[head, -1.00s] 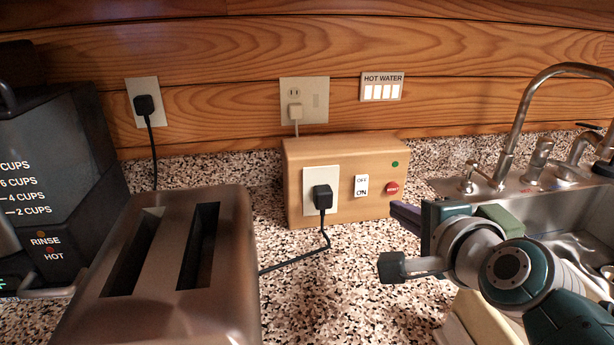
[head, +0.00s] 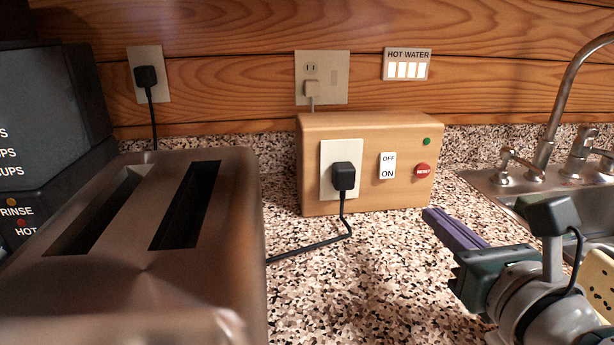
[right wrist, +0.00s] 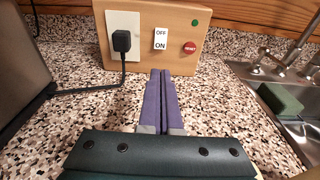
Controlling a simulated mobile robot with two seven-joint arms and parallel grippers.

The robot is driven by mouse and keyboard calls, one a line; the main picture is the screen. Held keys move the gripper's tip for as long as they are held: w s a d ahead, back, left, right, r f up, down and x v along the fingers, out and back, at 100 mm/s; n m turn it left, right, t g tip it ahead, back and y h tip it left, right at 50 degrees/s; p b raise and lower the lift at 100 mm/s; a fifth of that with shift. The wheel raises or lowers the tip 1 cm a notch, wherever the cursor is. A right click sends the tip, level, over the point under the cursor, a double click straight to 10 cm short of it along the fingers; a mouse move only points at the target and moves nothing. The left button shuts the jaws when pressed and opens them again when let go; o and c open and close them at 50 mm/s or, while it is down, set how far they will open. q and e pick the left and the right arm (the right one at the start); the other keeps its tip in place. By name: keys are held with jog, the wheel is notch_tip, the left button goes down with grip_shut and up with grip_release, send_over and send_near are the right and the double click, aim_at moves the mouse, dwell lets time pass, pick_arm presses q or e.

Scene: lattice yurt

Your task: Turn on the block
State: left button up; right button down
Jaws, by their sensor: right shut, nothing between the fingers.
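The block is a tan wooden box (head: 310,165) standing against the wall on the speckled counter. Its front bears a white OFF/ON rocker switch (head: 387,166), a red reset button (head: 423,170), a small green light (head: 427,141) and a white outlet plate with a black plug (head: 344,177) in it. In the right wrist view the switch (right wrist: 160,39) is straight ahead of the fingers. My right gripper (head: 428,214) is shut and empty, its purple fingers pointing at the box, low and to the right of the switch, apart from it. The fingers also show in the right wrist view (right wrist: 160,72). My left gripper is out of view.
A metal toaster (head: 215,250) stands at the left front, with a dark coffee machine (head: 50,110) behind it. A black cord (head: 310,250) runs from the plug toward the toaster. A sink (head: 490,185) with a faucet is at the right.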

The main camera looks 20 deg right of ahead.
jog(key=b, duration=0.4)
send_near(388, 175)
jog(key=x, duration=0.5)
jog(key=shift+w+f, duration=0.15)
jog(key=shift+w, duration=0.25)
jog(key=shift+w+d, duration=0.2)
jog(key=shift+w, duration=0.3)
